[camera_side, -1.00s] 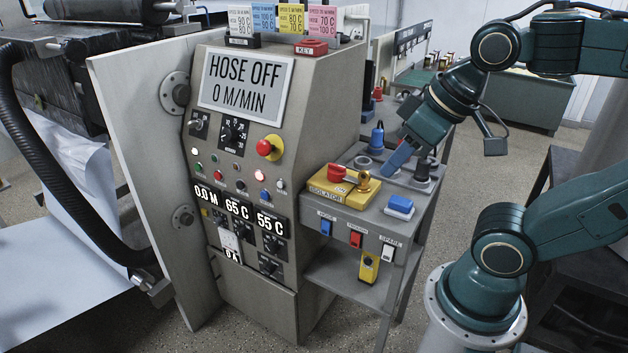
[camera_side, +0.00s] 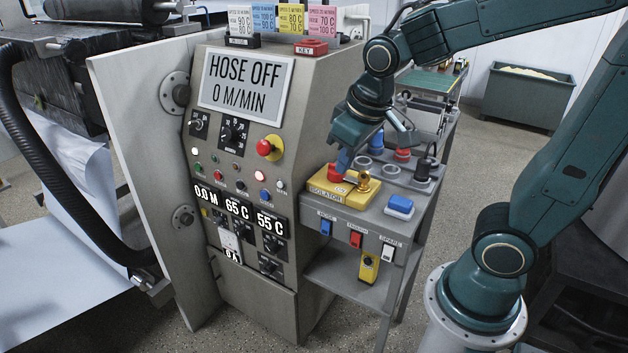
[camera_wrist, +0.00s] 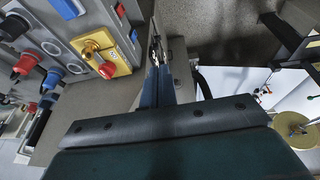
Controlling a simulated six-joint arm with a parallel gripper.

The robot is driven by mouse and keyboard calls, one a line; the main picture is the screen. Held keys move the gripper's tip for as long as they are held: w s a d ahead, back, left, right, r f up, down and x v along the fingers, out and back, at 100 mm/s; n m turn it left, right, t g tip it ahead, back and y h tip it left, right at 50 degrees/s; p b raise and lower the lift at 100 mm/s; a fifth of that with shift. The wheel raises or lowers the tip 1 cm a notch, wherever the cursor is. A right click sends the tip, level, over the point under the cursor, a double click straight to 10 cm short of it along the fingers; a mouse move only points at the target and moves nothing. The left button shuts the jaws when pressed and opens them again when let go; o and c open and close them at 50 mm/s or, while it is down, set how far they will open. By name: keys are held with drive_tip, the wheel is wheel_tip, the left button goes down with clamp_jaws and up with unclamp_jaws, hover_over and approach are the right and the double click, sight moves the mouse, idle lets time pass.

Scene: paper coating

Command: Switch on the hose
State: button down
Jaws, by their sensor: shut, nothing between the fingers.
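The control cabinet's display (camera_side: 245,82) reads HOSE OFF, 0 M/MIN. The yellow isolator box (camera_side: 322,190) sits on the side shelf, with a red rotary handle (camera_side: 334,174) and a brass piece (camera_side: 364,181) beside it. A label near the handle reads ON. In the wrist view the isolator (camera_wrist: 90,44) and its red handle (camera_wrist: 107,71) lie left of my fingers. My gripper (camera_side: 342,162) is shut and empty, pointing down close to the red handle. I cannot tell whether it touches it. The wrist view also shows my fingers (camera_wrist: 156,72).
Blue (camera_side: 326,228), red (camera_side: 355,239) and white (camera_side: 387,252) switches line the shelf front. A blue block (camera_side: 399,207) and several plugs stand on the shelf. A red and yellow emergency button (camera_side: 268,148) sticks out of the cabinet face.

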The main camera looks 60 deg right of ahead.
sight(325, 228)
drive_tip(key=w+d+f+g+h, duration=0.1)
drive_tip(key=w+f, duration=0.4)
drive_tip(key=f, duration=0.5)
drive_tip(key=w+d+f+g+h, duration=0.1)
drive_tip(key=w+f, duration=0.4)
drive_tip(key=f, duration=0.5)
drive_tip(key=shift+w+d+f+n+g+h, duration=0.15)
drive_tip(key=shift+w+d+n+g+h, duration=0.2)
drive_tip(key=shift+g, duration=0.35)
drive_tip(key=shift+d+f, duration=0.1)
drive_tip(key=shift+d+f, duration=1.2)
drive_tip(key=shift+f, duration=0.4)
drive_tip(key=shift+d+f, duration=1.15)
drive_tip(key=shift+f, duration=0.5)
drive_tip(key=shift+d+f, duration=1.2)
drive_tip(key=shift+f, duration=0.4)
